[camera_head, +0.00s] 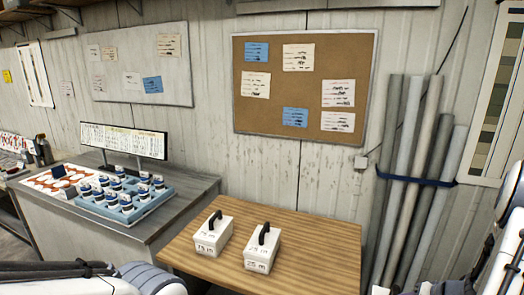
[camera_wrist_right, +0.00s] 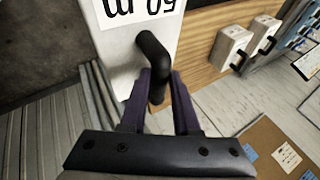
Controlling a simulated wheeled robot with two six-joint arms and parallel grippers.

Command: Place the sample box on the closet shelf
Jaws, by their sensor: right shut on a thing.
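In the right wrist view my right gripper (camera_wrist_right: 158,80) is shut on the black handle of a white sample box (camera_wrist_right: 112,45). The box's label is partly cut off at the top edge of that view. In the head view the held box and the right gripper do not show; only part of my right arm is at the right edge. My left arm shows at the bottom left, but its gripper is out of frame. Two similar white boxes with black handles, the left one (camera_head: 213,234) and the right one (camera_head: 262,249), stand side by side on the wooden table. No closet shelf is recognisable.
The wooden table (camera_head: 320,262) has bare room right of the boxes. A grey desk (camera_head: 190,195) with a blue tray of jars (camera_head: 122,202) adjoins it at left. Grey pipes (camera_head: 408,180) lean on the wall at right, bound by a blue strap. A cork board (camera_head: 305,122) hangs behind.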

